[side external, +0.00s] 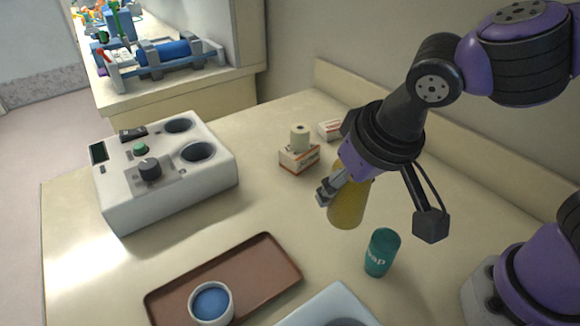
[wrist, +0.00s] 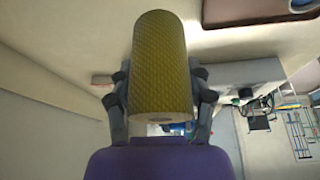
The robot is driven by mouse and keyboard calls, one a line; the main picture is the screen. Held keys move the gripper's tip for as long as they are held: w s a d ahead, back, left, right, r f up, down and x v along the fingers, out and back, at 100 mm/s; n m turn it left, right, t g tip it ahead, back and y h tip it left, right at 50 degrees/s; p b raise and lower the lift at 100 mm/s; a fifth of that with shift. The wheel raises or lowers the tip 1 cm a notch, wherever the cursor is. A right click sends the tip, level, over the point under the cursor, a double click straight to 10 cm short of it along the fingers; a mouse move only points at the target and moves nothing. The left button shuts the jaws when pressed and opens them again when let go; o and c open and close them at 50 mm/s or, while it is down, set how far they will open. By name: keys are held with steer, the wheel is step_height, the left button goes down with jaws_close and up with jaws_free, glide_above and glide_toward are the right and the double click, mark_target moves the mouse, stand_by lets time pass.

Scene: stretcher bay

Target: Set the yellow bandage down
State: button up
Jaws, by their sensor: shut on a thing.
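The yellow bandage (side external: 347,204) is a textured roll. It also fills the middle of the wrist view (wrist: 160,65). My gripper (side external: 328,188) is shut on it, with one finger on each side of the roll in the wrist view (wrist: 160,95). In the side view the roll is slightly tilted, and my wrist partly covers its top. I cannot tell for sure whether its lower end touches the table (side external: 255,210).
A brown tray (side external: 262,262) holds a white-rimmed blue cup (side external: 211,303). A small box (side external: 299,159) bears a white roll (side external: 299,137).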

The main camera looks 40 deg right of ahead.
steer(key=w+d+m+g+h, duration=0.2)
steer(key=w+d+m, duration=0.3)
steer(key=d+m, duration=0.3)
steer(key=w+d+m+g+h, duration=0.1)
steer(key=w+d+m+h, duration=0.1)
steer(key=w+d+m, duration=0.6)
steer(key=d+f, duration=0.2)
steer(key=d, duration=0.2)
steer(key=d+f+n, duration=0.1)
steer(key=d+f, duration=0.1)
steer(key=d, duration=0.3)
steer(key=d+f+n, duration=0.1)
steer(key=d+f, duration=0.1)
steer(key=d, duration=0.3)
steer(key=shift+s+d+f+g, duration=0.2)
steer(key=shift+s+f+g, duration=0.05)
steer(key=shift+s+g, duration=0.05)
steer(key=shift+f, duration=2.05)
steer(key=shift+f, duration=0.1)
steer(key=o, duration=1.2)
steer(key=shift+c, duration=0.2)
